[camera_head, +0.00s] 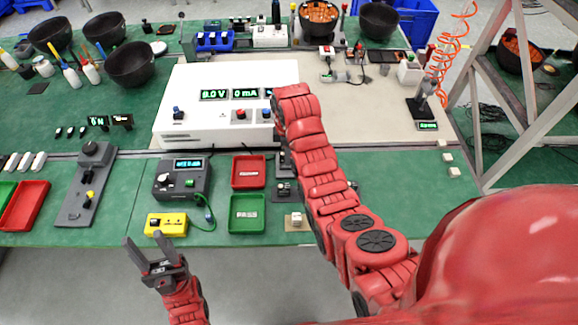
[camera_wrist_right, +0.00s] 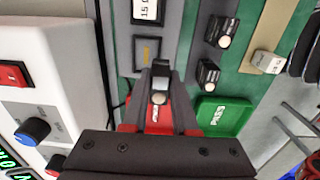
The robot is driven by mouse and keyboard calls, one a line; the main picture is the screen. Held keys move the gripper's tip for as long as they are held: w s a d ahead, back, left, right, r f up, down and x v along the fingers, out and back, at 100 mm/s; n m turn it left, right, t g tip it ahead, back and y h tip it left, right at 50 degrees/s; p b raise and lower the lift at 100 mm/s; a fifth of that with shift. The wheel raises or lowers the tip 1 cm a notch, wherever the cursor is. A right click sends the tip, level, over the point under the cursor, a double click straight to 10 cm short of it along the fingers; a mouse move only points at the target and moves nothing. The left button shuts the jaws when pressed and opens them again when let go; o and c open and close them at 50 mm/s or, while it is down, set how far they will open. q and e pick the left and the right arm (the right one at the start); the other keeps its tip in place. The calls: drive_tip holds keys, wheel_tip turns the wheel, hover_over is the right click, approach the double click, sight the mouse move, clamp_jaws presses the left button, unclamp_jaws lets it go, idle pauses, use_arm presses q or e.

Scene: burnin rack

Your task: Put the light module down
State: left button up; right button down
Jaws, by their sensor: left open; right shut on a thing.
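My right gripper (camera_wrist_right: 160,94) is shut on a small dark light module (camera_wrist_right: 160,76) with a pale round end, in the right wrist view. I cannot tell whether the module touches anything below. In the head view my right arm hides most of this gripper and the module. My left gripper (camera_head: 155,252) is open and empty in front of the bench, near the yellow box (camera_head: 167,223).
A red tray (camera_head: 248,171) and a green PASS tray (camera_head: 247,213) lie close by. The white power supply (camera_head: 225,78) stands behind. A small white block (camera_head: 296,219) lies near the front edge.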

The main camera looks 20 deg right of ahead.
drive_tip(key=shift+w+d+p, duration=0.25)
drive_tip(key=shift+w+p, duration=0.1)
drive_tip(key=shift+w, duration=0.2)
drive_tip(key=shift+w+d+f, duration=0.1)
drive_tip(key=shift+w+d, duration=0.05)
drive_tip(key=shift+w, duration=0.1)
drive_tip(key=shift+w+d, duration=0.2)
drive_tip(key=shift+w, duration=0.05)
wheel_tip(320, 180, down, 2)
drive_tip(key=shift+f+p, duration=0.2)
drive_tip(key=shift+p, duration=0.85)
drive_tip(key=shift+f, duration=0.7)
drive_tip(key=c, duration=0.7)
unclamp_jaws()
